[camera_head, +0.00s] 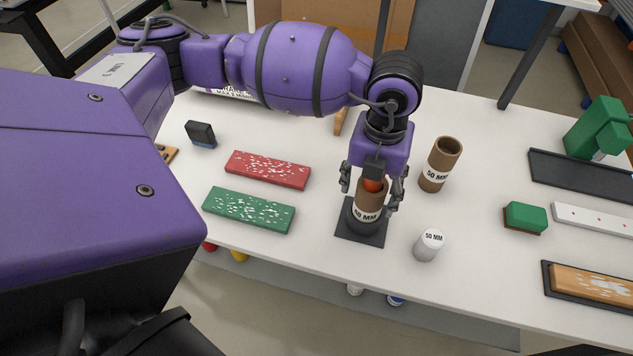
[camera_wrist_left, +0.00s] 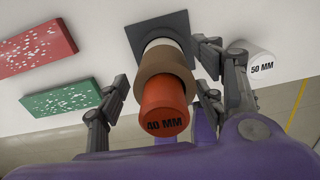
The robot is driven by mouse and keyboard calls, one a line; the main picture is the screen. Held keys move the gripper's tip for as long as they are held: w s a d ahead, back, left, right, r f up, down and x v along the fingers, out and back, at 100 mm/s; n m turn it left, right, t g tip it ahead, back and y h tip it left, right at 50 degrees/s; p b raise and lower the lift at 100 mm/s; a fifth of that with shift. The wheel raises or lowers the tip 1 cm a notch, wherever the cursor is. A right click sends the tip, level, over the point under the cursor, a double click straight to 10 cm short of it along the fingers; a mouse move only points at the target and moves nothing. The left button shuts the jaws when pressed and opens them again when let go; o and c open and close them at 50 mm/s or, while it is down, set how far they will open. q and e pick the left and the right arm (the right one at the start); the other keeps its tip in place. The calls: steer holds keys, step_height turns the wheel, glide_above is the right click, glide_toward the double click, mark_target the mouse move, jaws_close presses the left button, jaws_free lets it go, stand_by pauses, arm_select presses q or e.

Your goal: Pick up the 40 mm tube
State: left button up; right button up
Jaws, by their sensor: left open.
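A brown tube (camera_head: 367,199) with a label that seems to read 40 MM stands upright on a dark square stand (camera_head: 351,233). An orange plug (camera_head: 372,185) sticks out of its top; in the left wrist view the plug (camera_wrist_left: 165,112) is marked 40 MM. My left gripper (camera_head: 373,206) points down over the tube. In the left wrist view its open fingers are on both sides of the brown tube (camera_wrist_left: 163,64), with visible gaps. The stand's plate (camera_wrist_left: 143,30) lies below. My right gripper is not in view.
A wider brown 50 MM tube (camera_head: 438,166) stands to the right. A white 50 MM cylinder (camera_head: 428,246) is at front right. Red (camera_head: 268,170) and green (camera_head: 248,209) speckled blocks lie left. A green block (camera_head: 525,216) lies farther right. White table surface is clear between.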

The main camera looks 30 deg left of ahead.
arm_select(q)
steer(key=shift+f, duration=0.15)
steer(key=shift+c, duration=0.2)
jaws_close()
stand_by(0.3)
